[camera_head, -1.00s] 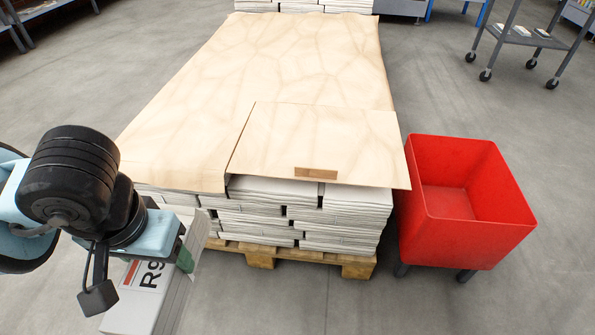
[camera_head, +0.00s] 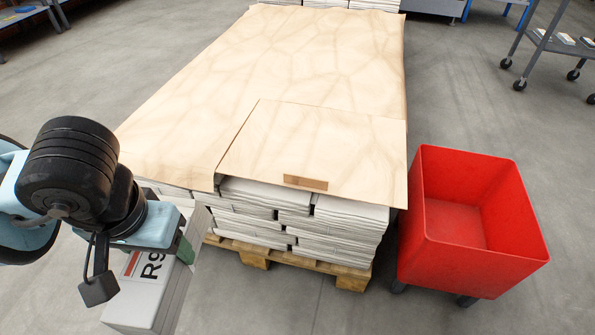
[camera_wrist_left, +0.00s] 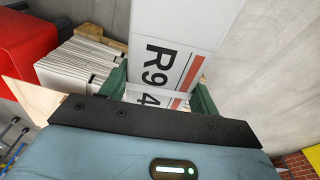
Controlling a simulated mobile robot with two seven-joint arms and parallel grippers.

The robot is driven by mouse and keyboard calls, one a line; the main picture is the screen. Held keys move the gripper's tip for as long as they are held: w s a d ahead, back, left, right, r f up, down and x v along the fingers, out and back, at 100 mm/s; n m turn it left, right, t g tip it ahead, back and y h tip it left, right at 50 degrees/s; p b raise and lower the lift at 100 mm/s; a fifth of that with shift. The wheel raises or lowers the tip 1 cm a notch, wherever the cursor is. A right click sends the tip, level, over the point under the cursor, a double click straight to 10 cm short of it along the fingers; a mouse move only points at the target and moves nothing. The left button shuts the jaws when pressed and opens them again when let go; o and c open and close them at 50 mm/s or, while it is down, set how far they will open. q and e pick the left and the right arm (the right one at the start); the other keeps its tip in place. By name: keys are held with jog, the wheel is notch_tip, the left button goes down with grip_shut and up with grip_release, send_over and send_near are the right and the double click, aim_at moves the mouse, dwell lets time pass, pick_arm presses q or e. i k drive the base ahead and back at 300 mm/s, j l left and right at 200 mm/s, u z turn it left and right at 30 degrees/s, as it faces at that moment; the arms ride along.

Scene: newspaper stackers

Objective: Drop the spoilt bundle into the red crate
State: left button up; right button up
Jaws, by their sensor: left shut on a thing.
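The bundle (camera_head: 146,294) is a pale stack with a label reading "R9" and a red stripe, at the lower left of the head view. My left gripper (camera_head: 184,250) is shut on it and holds it left of the pallet. In the left wrist view the bundle (camera_wrist_left: 180,28) sits between the green fingers (camera_wrist_left: 160,92). The red crate (camera_head: 470,255) stands on short dark legs right of the pallet, well away from the bundle. The part of its inside that shows is empty. The red crate also shows at the left of the wrist view (camera_wrist_left: 22,45). My right gripper is out of view.
A wooden pallet (camera_head: 254,259) bears stacked newspapers (camera_head: 335,236) under brown cover sheets (camera_head: 290,65), between my left gripper and the crate. A grey trolley (camera_head: 560,45) stands at the back right. Floor in front is clear.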

aim_at(439, 237)
jog(key=i+l+u, duration=0.1)
jog(key=l, duration=0.45)
jog(key=i+l+u, duration=0.1)
jog(key=l, duration=0.45)
jog(key=i+l+u, duration=0.1)
jog(key=l, duration=0.5)
jog(key=i+l, duration=0.1)
jog(key=l, duration=0.4)
jog(key=i+l, duration=0.1)
jog(key=l, duration=0.85)
jog(key=i+l, duration=0.15)
jog(key=l, duration=0.3)
